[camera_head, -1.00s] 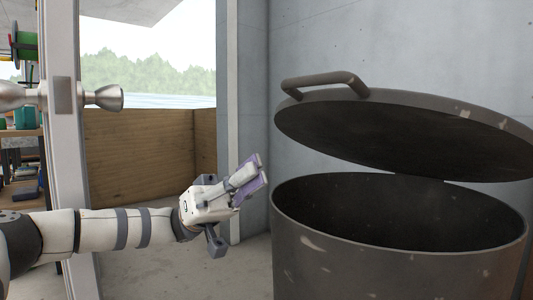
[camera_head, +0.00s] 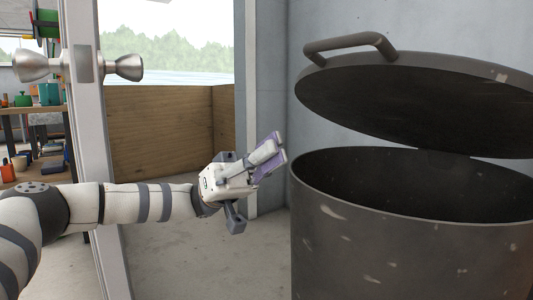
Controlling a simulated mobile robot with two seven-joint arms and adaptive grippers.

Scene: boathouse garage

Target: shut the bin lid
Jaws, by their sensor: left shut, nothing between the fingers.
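The dark grey metal bin (camera_head: 400,240) stands at the right, its round mouth open and its inside dark. Its lid (camera_head: 440,95) is raised and tilted above the mouth, joined to the bin at the back right. A bar handle (camera_head: 350,44) sits on the lid's near left edge. My left gripper (camera_head: 277,150) is shut and empty, to the left of the bin and below the lid's handle, apart from both. The right edge of the bin and lid is cut off by the picture. My right gripper is not in view.
A door edge with a round metal knob (camera_head: 124,67) stands at the left. Behind it is a workbench (camera_head: 30,108) with several items. A wooden panel (camera_head: 160,130) and a grey wall (camera_head: 420,25) are behind. The floor (camera_head: 180,250) left of the bin is clear.

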